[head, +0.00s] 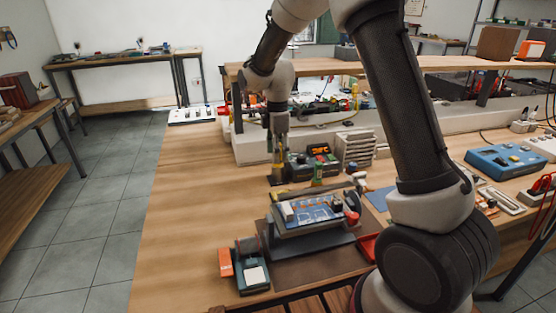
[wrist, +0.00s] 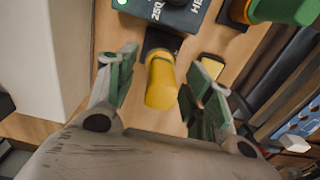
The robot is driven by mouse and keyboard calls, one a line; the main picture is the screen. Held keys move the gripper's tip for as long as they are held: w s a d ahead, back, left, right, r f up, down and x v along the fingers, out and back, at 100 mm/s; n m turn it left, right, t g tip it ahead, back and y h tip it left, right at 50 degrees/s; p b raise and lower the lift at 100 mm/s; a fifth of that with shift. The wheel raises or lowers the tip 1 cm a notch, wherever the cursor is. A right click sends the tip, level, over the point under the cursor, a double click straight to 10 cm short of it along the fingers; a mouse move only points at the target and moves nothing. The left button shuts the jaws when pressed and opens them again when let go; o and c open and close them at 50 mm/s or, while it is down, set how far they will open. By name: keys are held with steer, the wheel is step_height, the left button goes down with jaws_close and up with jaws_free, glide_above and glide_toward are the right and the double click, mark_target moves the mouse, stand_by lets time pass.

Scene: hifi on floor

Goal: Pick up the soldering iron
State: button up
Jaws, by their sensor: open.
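A thick yellow handle (wrist: 161,82), which looks like the soldering iron's, points up toward the wrist camera from a dark base. My gripper (wrist: 166,62) is open, with one green-grey finger on each side of the handle. A gap shows on both sides, so the fingers do not appear to touch it. In the head view my gripper (head: 279,150) hangs down at the left of the dark soldering station (head: 318,152) with its lit orange display. The station also shows at the top of the wrist view (wrist: 172,12). The iron's tip is hidden.
A green object (wrist: 285,10) lies right of the handle in the wrist view. A circuit board in a holder (head: 312,212) stands nearer on the wooden table (head: 180,220). A pale raised block (head: 250,145) is behind my gripper. The table's left side is clear.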

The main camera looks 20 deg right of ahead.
step_height(320, 180, down, 2)
steer(key=shift+f, duration=0.1)
steer(key=shift+c, duration=0.2)
steer(key=c, duration=1)
step_height(320, 180, up, 10)
steer(key=shift+r, duration=0.1)
